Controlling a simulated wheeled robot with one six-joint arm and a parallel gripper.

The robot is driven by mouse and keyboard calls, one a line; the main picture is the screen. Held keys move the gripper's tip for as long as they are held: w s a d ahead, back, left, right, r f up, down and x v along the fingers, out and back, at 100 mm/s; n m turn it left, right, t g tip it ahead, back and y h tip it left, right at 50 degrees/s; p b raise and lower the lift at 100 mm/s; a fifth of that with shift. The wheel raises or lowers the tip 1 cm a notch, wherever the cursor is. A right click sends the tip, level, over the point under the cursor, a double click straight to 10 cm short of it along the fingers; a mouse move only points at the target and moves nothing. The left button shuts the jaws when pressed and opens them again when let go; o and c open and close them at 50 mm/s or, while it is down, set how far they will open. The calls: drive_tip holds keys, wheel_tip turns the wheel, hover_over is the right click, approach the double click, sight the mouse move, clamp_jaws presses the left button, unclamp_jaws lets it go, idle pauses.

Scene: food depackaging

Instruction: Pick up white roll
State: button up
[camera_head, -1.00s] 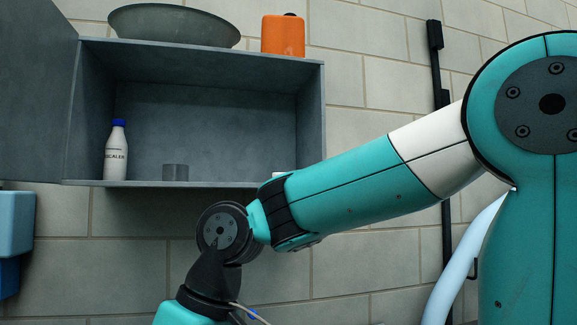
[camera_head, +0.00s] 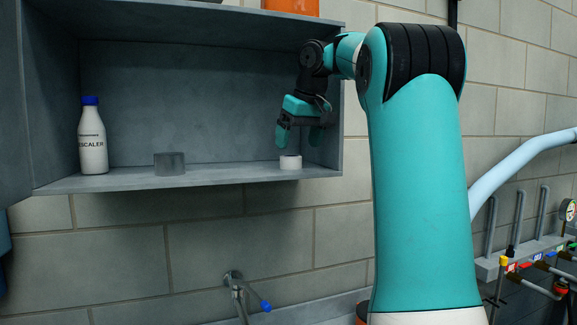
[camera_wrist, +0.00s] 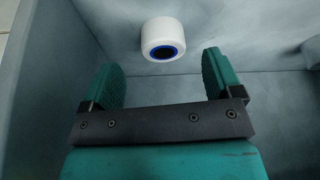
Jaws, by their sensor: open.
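The white roll (camera_head: 290,162) stands on the cabinet floor near its right end, close to the front edge. In the wrist view the white roll (camera_wrist: 162,38) shows a blue-ringed dark core and lies beyond the fingertips, about between them sideways. My gripper (camera_head: 299,140) is inside the cabinet just above the roll, fingers pointing down. In the wrist view my gripper (camera_wrist: 162,72) has its two teal fingers spread wide with nothing between them. I cannot tell the exact gap between fingertips and roll.
The open grey cabinet (camera_head: 200,176) has its right wall (camera_head: 325,150) close beside my gripper. An orange container (camera_head: 290,6) is on top. The shelf between grey and white rolls is clear.

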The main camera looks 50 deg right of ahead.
sight(293, 156)
drive_tip(key=b+x, duration=0.3)
drive_tip(key=x, duration=0.2)
drive_tip(key=shift+w, duration=0.2)
drive_tip(key=shift+r, duration=0.1)
drive_tip(key=c, duration=1)
drive_tip(key=shift+r, duration=0.1)
